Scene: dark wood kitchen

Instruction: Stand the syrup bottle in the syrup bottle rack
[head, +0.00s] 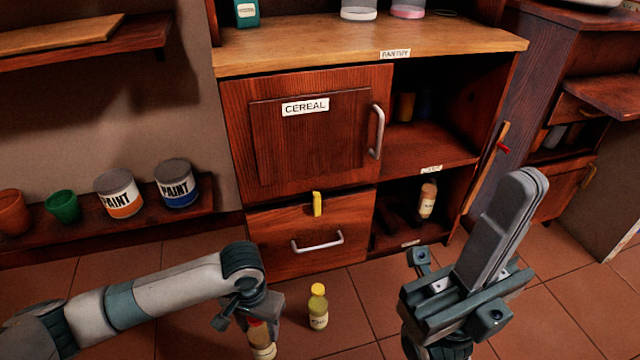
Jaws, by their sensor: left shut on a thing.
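My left gripper (247,312) points down at the lower left of the head view and is shut on a bottle (263,348) with a tan body and some red near its top. The gripper hides part of this bottle and the picture edge cuts its base. A dark rack (397,207) shows dimly in the lower right open compartment of the cabinet; its slots cannot be made out. A similar amber bottle (428,200) stands upright at its right. My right gripper (522,185) points up in front of the cabinet, its long grey fingers together and empty.
A yellow-capped bottle (318,306) stands on the tiled floor right of my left gripper. A yellow object (317,204) is on the drawer (310,240) front. The CEREAL door (318,135) is shut. Paint cans (118,195) stand on the low left shelf.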

